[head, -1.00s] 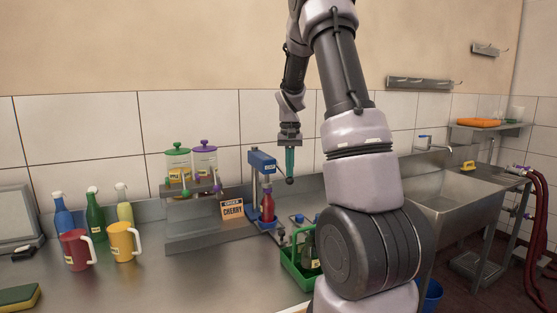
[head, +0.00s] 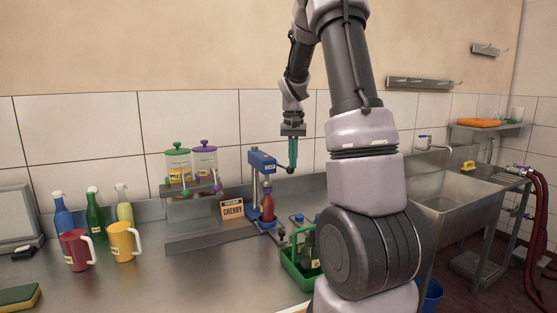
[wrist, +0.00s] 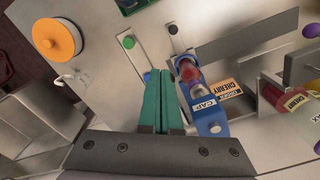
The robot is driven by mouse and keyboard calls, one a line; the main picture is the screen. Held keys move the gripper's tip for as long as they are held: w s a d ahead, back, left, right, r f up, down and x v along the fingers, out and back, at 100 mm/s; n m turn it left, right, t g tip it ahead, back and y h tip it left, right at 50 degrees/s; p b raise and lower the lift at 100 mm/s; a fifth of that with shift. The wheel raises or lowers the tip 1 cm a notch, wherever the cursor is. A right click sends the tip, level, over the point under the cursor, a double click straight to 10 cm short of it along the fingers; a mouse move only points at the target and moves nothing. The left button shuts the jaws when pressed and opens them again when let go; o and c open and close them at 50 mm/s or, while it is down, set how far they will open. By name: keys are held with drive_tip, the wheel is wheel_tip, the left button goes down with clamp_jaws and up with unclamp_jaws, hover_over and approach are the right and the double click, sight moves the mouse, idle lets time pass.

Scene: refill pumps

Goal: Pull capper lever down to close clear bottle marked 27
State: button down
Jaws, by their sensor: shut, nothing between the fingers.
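The capper (head: 262,162) has a blue head on a post, and its blue head marked CAP also shows in the wrist view (wrist: 207,112). A bottle with red contents (head: 268,205) stands upright under the head; I cannot read a 27 on it. It also shows in the wrist view (wrist: 190,72). A dark ball (head: 290,170), apparently the end of the capper lever, sits right of the head. My gripper (head: 292,165) points down beside the capper, its teal fingers shut and empty, tips at the ball. Whether they touch it I cannot tell.
A CHERRY order sign (head: 232,208) stands left of the capper. A green crate (head: 295,268) with bottles is at the front right.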

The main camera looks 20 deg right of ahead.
wheel_tip(320, 180, up, 10)
drive_tip(key=shift+s+r, duration=0.2)
drive_tip(key=shift+s, duration=0.2)
idle(0.6)
